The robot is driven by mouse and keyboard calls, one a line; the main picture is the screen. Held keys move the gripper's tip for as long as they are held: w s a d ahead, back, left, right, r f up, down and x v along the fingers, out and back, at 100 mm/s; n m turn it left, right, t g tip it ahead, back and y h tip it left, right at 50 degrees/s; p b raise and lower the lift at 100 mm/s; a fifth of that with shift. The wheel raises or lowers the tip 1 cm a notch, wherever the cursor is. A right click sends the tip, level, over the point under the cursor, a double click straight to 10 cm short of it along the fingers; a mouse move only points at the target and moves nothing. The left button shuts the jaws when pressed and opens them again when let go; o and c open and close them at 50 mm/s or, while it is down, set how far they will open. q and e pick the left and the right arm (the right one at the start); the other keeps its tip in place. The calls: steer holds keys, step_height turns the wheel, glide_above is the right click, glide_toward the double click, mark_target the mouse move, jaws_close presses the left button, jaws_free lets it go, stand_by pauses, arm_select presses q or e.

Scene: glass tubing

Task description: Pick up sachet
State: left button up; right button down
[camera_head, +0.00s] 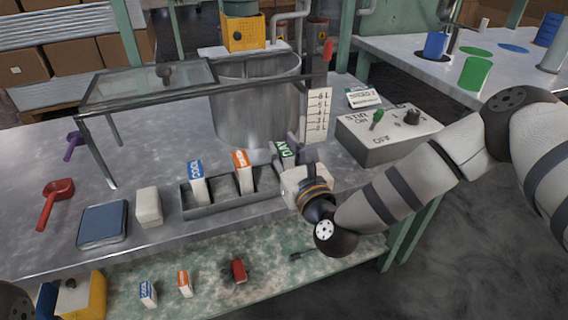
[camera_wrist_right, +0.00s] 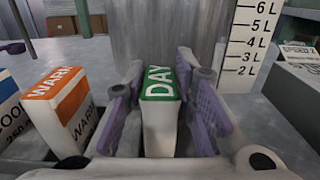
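The green-topped DAY sachet (camera_head: 284,152) stands upright at the right end of a grey tray (camera_head: 228,201). In the right wrist view the same DAY sachet (camera_wrist_right: 160,105) is upright between the two purple-padded fingers. My right gripper (camera_wrist_right: 168,100) is open around it, with a narrow gap on each side. In the head view my right gripper (camera_head: 290,165) covers the tray's right end and the sachet's lower part. An orange-topped WARM sachet (camera_head: 243,172) and a blue-topped COOL sachet (camera_head: 197,184) stand in the tray to the left. My left gripper is out of view.
A large metal vat (camera_head: 255,105) and a litre scale (camera_head: 317,115) stand just behind. A STIR switch box (camera_head: 385,135) is to the right. A white block (camera_head: 149,207), blue pad (camera_head: 102,223) and red scoop (camera_head: 56,200) lie left. More sachets (camera_head: 148,294) are on the lower shelf.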

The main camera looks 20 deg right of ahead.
step_height(320, 180, up, 4)
steer(key=shift+f+p, duration=0.15)
steer(key=shift+p, duration=0.15)
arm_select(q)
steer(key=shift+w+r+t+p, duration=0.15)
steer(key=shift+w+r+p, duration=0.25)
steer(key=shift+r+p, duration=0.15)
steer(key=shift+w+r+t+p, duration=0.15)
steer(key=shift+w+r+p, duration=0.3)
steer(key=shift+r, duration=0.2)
arm_select(e)
steer(key=s+d+r, duration=0.6)
steer(key=d+r, duration=0.3)
steer(key=d, duration=0.3)
steer(key=shift+s+d+r, duration=0.15)
steer(key=shift+s+r, duration=0.05)
steer(key=shift+s, duration=0.2)
